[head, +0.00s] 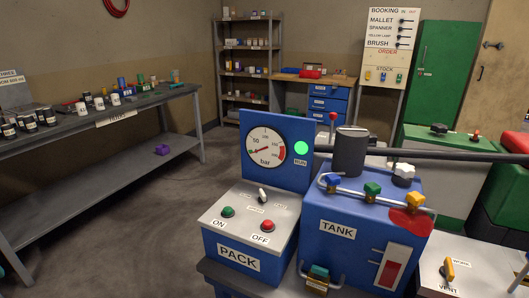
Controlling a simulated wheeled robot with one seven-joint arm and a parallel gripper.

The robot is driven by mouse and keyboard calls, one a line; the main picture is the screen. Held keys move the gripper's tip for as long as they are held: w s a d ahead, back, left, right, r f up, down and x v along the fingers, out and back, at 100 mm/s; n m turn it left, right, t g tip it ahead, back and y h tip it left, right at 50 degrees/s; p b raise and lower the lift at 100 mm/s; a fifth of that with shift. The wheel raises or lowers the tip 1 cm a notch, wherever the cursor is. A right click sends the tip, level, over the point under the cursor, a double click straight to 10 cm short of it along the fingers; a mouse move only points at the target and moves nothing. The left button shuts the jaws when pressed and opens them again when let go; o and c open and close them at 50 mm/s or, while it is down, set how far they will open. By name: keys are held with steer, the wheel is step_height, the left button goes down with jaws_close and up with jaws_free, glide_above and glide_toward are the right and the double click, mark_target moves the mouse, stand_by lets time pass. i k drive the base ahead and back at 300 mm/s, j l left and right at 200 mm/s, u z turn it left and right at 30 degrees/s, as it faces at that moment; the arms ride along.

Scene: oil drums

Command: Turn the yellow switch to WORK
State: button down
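The yellow switch (449,269) is a small upright lever on the sloping top of a light grey box (490,262) at the lower right. A label reading VENT (448,289) lies just below it. Another small label (461,264) sits beside it at the upper right, too small to read surely. I cannot tell exactly which label the lever points to. No gripper fingers can be made out in the head view, and nothing is seen touching the switch.
Left of the switch stands the blue TANK box (337,230) with coloured valve knobs and a dark cylinder (350,152). A dark horizontal bar (450,156) crosses behind it. The blue PACK box (238,258) has a gauge (266,147). A long bench (95,190) stands left; floor between is mostly clear.

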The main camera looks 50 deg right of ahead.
mark_target(447, 270)
steer(key=z, duration=1.65)
